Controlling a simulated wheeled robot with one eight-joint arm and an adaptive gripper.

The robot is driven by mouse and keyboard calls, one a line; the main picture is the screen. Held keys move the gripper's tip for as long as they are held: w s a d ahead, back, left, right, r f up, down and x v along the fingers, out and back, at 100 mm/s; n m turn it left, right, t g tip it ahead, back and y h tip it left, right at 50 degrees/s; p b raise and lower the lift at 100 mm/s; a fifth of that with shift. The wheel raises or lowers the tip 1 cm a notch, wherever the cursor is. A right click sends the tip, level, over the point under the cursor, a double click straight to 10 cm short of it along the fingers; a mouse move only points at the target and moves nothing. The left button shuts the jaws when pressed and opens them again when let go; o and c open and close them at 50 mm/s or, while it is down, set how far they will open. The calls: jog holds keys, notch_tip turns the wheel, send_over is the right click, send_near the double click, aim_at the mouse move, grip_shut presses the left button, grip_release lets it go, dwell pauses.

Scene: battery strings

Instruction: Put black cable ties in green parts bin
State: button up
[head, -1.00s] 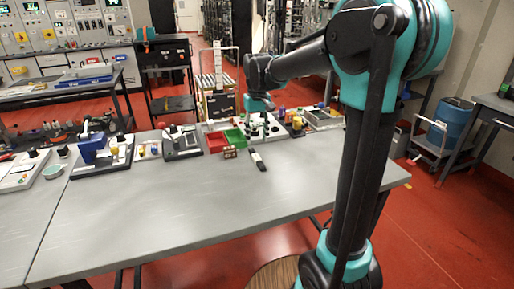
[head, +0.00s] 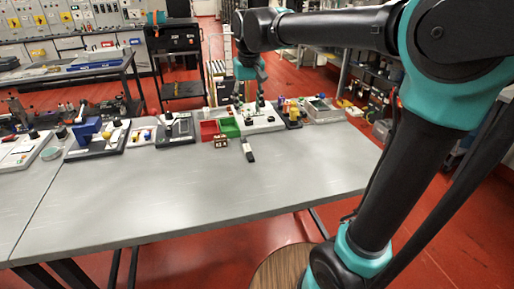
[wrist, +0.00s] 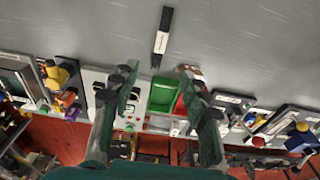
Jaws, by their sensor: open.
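The black cable ties (head: 248,149) lie as a slim bundle with a white band on the bare grey table, just in front of the bins. They also show at the top of the wrist view (wrist: 162,38). The green parts bin (head: 229,128) stands behind and left of them; in the wrist view its green inside (wrist: 163,96) looks empty. My gripper (head: 261,97) is above the back of the table, near the bins. In the wrist view its two fingers (wrist: 161,80) are spread wide with nothing between them, framing the green bin, apart from the ties.
A red bin (head: 209,131) adjoins the green bin, with a small labelled reddish block (head: 221,141) in front. Boards with devices line the table's back edge on both sides. A grey tray (head: 322,112) stands at right. The front of the table (head: 200,205) is clear.

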send_over(247, 147)
jog(key=s, duration=0.1)
jog(key=f, duration=1.1)
jog(key=shift+d, duration=0.25)
jog(key=shift+w+a+f, duration=0.1)
jog(key=shift+w+f, duration=0.05)
jog(key=shift+f, duration=1.4)
jog(key=shift+w+a+f, duration=0.1)
jog(key=shift+w+f, duration=0.05)
jog(key=shift+f, duration=1.35)
grip_shut()
